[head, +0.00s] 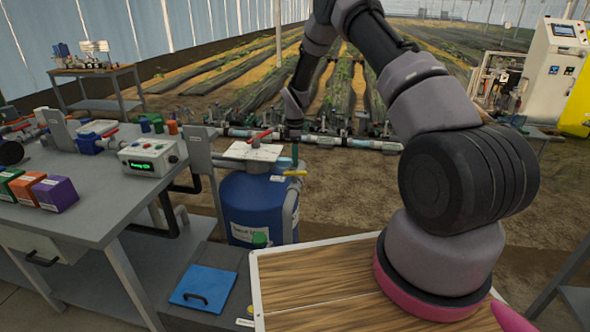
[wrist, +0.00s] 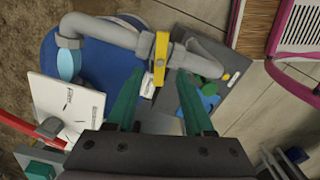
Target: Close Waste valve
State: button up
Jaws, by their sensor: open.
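A valve with a yellow handle (wrist: 160,60) sits on a grey pipe (wrist: 112,30) over the blue tank. In the wrist view the handle lies across the pipe. No label naming it the Waste valve can be read. The yellow handle (head: 294,173) also shows at the tank's right side in the head view. My gripper (wrist: 158,76) is open, its green fingers on either side of the handle's near end. I cannot tell whether they touch it.
The blue tank (head: 250,205) has a white placard (head: 252,152) and a red handle (head: 262,136) on top. A grey bench (head: 100,215) with a control box (head: 152,157) stands at left. A blue lid (head: 203,287) lies in front.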

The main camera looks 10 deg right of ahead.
aim_at(295, 172)
notch_tip(295, 172, down, 5)
jog(key=shift+f, duration=0.1)
dwell(0.3)
grip_shut()
